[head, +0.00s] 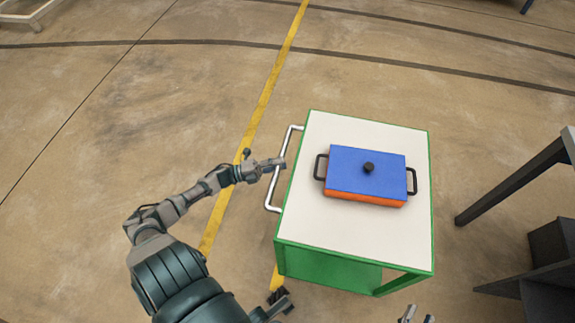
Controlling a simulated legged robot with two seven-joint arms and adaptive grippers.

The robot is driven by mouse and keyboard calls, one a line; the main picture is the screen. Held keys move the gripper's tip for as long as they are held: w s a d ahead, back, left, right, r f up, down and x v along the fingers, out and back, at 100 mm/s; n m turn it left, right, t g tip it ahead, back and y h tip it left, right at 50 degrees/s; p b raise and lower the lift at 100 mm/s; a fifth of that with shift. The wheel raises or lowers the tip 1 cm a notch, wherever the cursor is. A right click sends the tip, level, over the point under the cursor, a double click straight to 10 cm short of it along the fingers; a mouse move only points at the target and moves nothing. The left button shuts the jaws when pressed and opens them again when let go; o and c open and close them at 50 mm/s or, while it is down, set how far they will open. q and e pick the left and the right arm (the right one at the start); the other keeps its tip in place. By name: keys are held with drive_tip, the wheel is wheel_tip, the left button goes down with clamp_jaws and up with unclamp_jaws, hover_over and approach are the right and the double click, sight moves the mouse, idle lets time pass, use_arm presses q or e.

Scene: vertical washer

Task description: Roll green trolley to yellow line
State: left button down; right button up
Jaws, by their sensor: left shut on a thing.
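The green trolley (330,262) has a white top and a green frame, and stands right of the yellow line (262,105) on the floor. A silver handle (272,192) runs along its left side. My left gripper (275,164) is shut on this handle, near its middle. The line passes left of the handle and under my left arm. A small yellow patch (277,279) shows by the trolley's lower left corner; I cannot tell what it belongs to. My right gripper (418,315) shows only its fingertips at the bottom edge, apart and empty, near the trolley's front right corner.
A dark metal frame (515,180) stands close on the right. Dark stripes cross the floor at the back. The floor left of the line is clear.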

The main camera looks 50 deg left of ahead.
use_arm(q)
drive_tip(key=shift+s+f, duration=0.4)
drive_tip(key=c, duration=1.1)
unclamp_jaws()
drive_tip(key=shift+d, duration=0.1)
drive_tip(key=shift+c, duration=0.2)
drive_tip(key=shift+o, duration=0.6)
drive_tip(key=shift+w+r, duration=0.1)
drive_tip(key=shift+r, duration=0.2)
drive_tip(key=v, duration=1.2)
drive_tip(key=shift+w+f, duration=0.1)
drive_tip(key=shift+f, duration=0.1)
